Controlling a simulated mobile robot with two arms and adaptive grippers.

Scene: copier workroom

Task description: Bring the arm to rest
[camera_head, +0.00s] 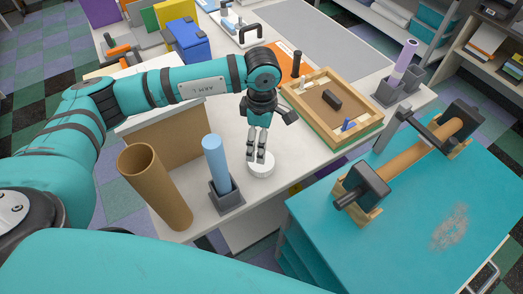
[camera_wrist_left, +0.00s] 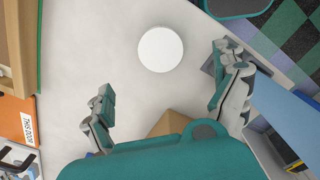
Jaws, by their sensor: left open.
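My left arm reaches in from the left over the white table (camera_head: 228,128) and bends down at its wrist. My left gripper (camera_head: 257,157) points down at the table, with its jaws apart and nothing between them. In the left wrist view the two fingers of the gripper (camera_wrist_left: 170,92) stand wide apart. A white round disc (camera_head: 261,168) lies on the table just by the fingertips in the head view. The disc (camera_wrist_left: 160,49) shows clear of both fingers in the left wrist view. My right gripper is in neither view.
A brown tube (camera_head: 155,185) and a blue cylinder in a dark holder (camera_head: 227,198) stand left of the gripper. A wooden tray (camera_head: 355,138) lies to its right. A teal cabinet (camera_head: 420,220) carries a roller on stands. Blue and yellow boxes stand behind.

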